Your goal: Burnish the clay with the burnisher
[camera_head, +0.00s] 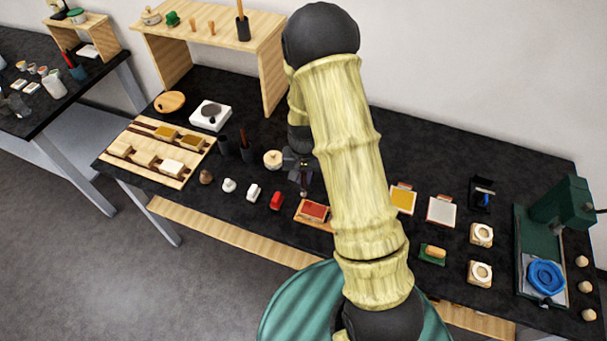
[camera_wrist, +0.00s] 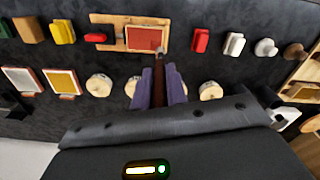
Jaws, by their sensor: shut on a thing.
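The clay is a flat red rectangle (camera_head: 314,211) set in a wooden board at the front middle of the black table. It also shows in the wrist view (camera_wrist: 143,38), at the top. My gripper (camera_head: 302,172) is just behind the board in the head view, partly hidden by my arm. In the wrist view its purple fingers (camera_wrist: 158,90) are shut on the burnisher (camera_wrist: 159,72), a slim brown handle with a small pale tip. The tip overlaps the clay's near right edge in the wrist view; I cannot tell whether it touches.
A red block (camera_head: 276,201) and a white block (camera_head: 253,192) stand left of the board. A round wooden piece (camera_head: 272,159) stands near my gripper. A yellow tray (camera_head: 403,198) and a white tray (camera_head: 441,210) lie right of my arm. A green press (camera_head: 562,205) stands far right.

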